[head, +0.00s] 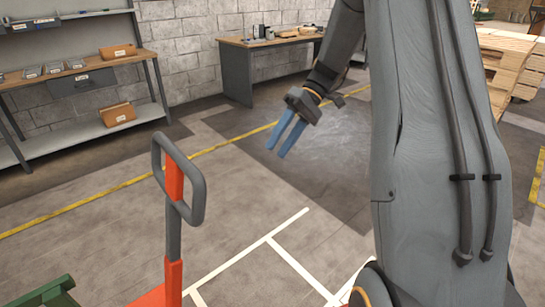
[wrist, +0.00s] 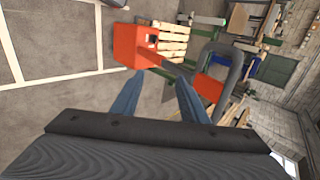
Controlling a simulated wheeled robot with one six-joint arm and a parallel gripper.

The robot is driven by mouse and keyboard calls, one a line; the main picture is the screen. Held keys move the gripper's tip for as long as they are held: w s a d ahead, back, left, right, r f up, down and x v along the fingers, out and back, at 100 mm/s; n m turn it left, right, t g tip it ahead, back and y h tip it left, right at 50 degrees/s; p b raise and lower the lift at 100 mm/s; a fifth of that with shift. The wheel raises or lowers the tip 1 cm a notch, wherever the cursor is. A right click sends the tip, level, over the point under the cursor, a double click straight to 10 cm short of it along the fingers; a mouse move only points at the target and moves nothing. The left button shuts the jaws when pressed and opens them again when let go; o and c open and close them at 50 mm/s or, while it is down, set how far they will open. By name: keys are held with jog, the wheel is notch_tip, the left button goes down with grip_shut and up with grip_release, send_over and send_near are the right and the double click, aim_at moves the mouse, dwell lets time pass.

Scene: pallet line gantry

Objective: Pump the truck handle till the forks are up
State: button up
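The truck handle (head: 178,180) is a grey loop on a red and grey shaft, standing nearly upright at the lower left of the head view. In the wrist view the handle loop (wrist: 236,72) is right of centre, beyond the fingers, with the red truck body (wrist: 137,46) to its left. My gripper (head: 279,150) has two blue fingers, is empty and is to the right of the handle, apart from it. In the wrist view its fingers (wrist: 157,97) are spread with a gap between them. The forks cannot be made out clearly.
A shelf bench (head: 65,145) with orange bins stands at the left. A workbench (head: 238,72) is against the back wall. Wooden pallets (head: 508,62) are stacked at the right. A green object (head: 45,291) is at the lower left. The floor between is clear.

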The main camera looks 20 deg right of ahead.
jog(key=shift+v, duration=1.15)
jog(key=s+a+f+m+t+h, duration=0.1)
jog(key=s+a+f+h, duration=0.1)
jog(key=s, duration=0.4)
jog(key=s+a+f+m+t+h, duration=0.1)
jog(key=s+a+f+h, duration=0.1)
jog(key=s, duration=0.5)
jog(key=s+a+f+m+h, duration=0.2)
jog(key=s+a+h, duration=0.1)
jog(key=s, duration=0.4)
jog(key=shift+f+t+h, duration=0.35)
jog(key=shift+t+h, duration=0.05)
jog(key=shift+h, duration=0.3)
jog(key=shift+s+f, duration=0.15)
jog(key=shift+s, duration=0.3)
jog(key=shift+c, duration=1)
jog(key=shift+s, duration=0.15)
jog(key=c, duration=0.4)
jog(key=shift+f, duration=0.1)
jog(key=c, duration=0.3)
grip_shut()
